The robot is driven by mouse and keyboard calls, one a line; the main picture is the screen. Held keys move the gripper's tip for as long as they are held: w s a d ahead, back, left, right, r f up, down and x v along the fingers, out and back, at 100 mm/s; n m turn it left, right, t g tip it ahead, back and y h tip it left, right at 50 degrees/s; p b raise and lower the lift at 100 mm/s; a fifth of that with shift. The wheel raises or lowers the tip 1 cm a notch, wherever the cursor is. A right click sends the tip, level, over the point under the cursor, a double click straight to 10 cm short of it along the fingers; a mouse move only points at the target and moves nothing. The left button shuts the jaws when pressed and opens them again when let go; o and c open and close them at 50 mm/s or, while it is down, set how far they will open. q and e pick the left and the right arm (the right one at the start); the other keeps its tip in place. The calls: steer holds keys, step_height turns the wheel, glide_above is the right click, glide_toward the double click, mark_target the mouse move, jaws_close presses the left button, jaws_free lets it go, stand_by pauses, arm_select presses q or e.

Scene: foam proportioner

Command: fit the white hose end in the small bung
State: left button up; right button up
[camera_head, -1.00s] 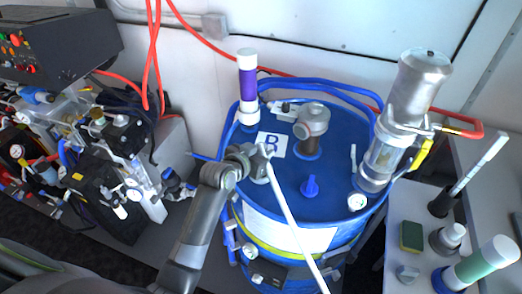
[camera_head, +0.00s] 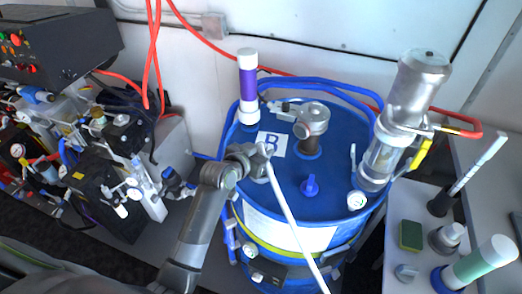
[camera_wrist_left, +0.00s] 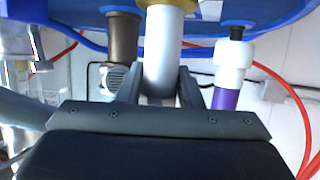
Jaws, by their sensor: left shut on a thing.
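The white hose (camera_head: 293,223) runs from my left gripper (camera_head: 264,160) over the front of the blue drum and out at the bottom edge. My left gripper is shut on it just above the drum lid, near the letter label. In the left wrist view a white tube (camera_wrist_left: 162,55) stands between the fingers (camera_wrist_left: 160,88), with a yellowish ring (camera_wrist_left: 172,4) at its upper end, close to the blue lid. I cannot tell whether this ring is the small bung or whether the tube sits in it. My right gripper is not in view.
The blue drum lid (camera_head: 335,145) carries a purple-banded cylinder (camera_head: 248,88), a grey fitting on a brown neck (camera_head: 311,122), a blue plug (camera_head: 310,185) and a tall metal pump (camera_head: 414,92). A side table (camera_head: 404,224) stands at the right.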

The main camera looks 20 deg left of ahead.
arm_select(q)
steer(key=shift+f+b, duration=0.4)
steer(key=shift+f, duration=0.15)
steer(key=o, duration=0.9)
steer(key=shift+p+v, duration=0.75)
steer(key=shift+v, duration=0.1)
steer(key=shift+p+v, duration=2.6)
steer(key=shift+v, duration=2.05)
